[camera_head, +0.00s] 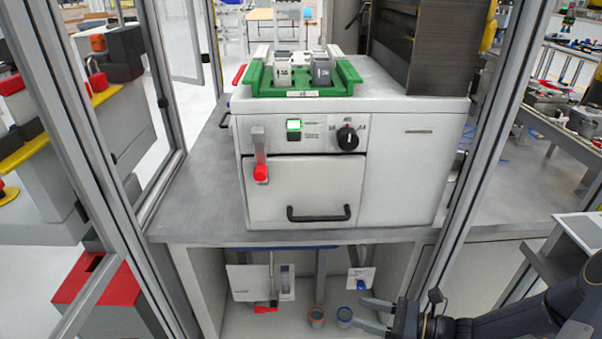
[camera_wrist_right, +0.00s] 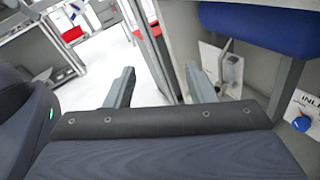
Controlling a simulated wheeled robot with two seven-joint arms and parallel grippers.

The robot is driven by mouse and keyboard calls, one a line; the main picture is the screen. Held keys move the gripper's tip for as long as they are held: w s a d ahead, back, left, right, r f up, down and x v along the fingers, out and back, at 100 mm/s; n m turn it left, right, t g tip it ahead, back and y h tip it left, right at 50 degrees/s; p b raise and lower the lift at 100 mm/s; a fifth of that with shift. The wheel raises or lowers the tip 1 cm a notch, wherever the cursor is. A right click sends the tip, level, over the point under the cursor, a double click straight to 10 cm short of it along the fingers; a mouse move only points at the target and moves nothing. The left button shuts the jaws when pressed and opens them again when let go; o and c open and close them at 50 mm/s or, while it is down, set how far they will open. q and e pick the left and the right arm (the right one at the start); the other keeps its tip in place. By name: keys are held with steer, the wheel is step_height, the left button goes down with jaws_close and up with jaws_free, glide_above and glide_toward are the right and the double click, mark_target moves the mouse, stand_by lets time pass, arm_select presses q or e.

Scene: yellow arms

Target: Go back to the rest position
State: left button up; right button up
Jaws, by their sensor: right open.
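My right gripper (camera_head: 366,312) is at the lower right of the head view, its arm coming in from the right edge. Its two fingers are spread apart with nothing between them. In the right wrist view the open gripper (camera_wrist_right: 160,90) also shows, with clear space between its fingers. It is in front of the shelf space under the workbench, below the benchtop's front edge. My left gripper is not in either view.
A white machine (camera_head: 400,180) with a green fixture (camera_head: 300,88) on top stands on the grey bench (camera_head: 190,200). Metal frame posts (camera_head: 487,150) rise on both sides. A red box (camera_head: 85,285) is at lower left.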

steer(key=s+d+r+n+h+p, duration=0.2)
steer(key=s+r+n+h, duration=0.3)
steer(key=s+r+n, duration=0.3)
steer(key=s+d+r+n+g+h+p, duration=0.1)
steer(key=s+d+r+n+h+p, duration=0.2)
steer(key=s+r+n+h, duration=0.3)
steer(key=shift+s+d+r+n+h+p, duration=0.5)
steer(key=shift+s+r+n, duration=1.3)
steer(key=shift+r+n, duration=2.2)
steer(key=shift+a+f+n, duration=0.15)
steer(key=shift+f+n, duration=0.55)
steer(key=shift+n, duration=0.1)
